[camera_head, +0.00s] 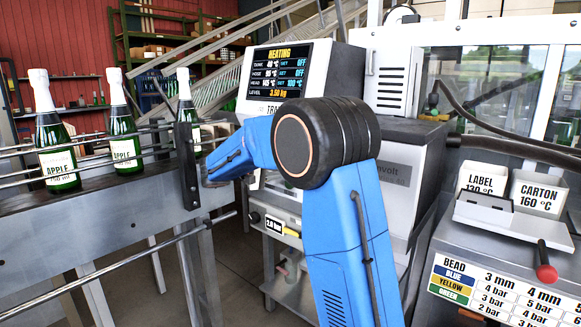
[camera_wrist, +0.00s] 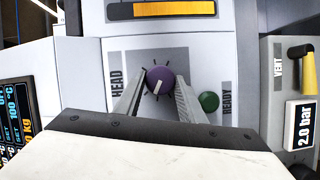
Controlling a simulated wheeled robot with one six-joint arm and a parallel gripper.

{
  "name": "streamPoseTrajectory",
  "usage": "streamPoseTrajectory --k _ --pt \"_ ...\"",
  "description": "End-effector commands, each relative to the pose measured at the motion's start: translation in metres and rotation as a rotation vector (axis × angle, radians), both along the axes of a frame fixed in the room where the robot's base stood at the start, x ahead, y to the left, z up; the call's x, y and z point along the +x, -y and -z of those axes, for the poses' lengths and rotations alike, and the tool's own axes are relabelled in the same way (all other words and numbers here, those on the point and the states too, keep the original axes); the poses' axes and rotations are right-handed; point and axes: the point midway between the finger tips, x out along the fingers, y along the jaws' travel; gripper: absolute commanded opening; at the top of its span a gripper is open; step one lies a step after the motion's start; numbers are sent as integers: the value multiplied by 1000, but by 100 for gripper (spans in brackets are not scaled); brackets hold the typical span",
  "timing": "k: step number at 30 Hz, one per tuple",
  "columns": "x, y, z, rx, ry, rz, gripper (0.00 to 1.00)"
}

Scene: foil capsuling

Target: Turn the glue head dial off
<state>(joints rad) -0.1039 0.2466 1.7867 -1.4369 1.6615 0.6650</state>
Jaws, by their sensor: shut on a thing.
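The glue head dial (camera_wrist: 159,80) is a round purple knob on a pale panel, beside the word HEAD, in the wrist view. Its white pointer mark points down and slightly left in that view. My gripper (camera_wrist: 160,90) has one finger on each side of the dial and is shut on it. In the head view the dial and my fingertips are hidden behind my blue arm. The glue unit's screen (camera_head: 286,77) reads HEATING; tank and hose are set OFF, and the head set value reads 100 °C. The screen's edge also shows in the wrist view (camera_wrist: 16,120).
A green READY button (camera_wrist: 209,101) sits close to my right finger. A yellow VENT lever (camera_wrist: 301,62) and a 2.0 bar gauge are further right. A conveyor (camera_head: 95,240) with bottles (camera_head: 124,140) stands left. LABEL and CARTON boxes (camera_head: 538,193) are at right.

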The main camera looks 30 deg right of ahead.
Motion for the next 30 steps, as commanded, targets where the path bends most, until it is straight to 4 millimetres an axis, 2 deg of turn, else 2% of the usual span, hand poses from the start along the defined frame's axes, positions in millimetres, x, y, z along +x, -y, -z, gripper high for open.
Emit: streamPoseTrajectory --k 18,30 --pt "0 0 7 -199 -549 -2 14" --pt "-1 0 9 -301 -830 -2 14"
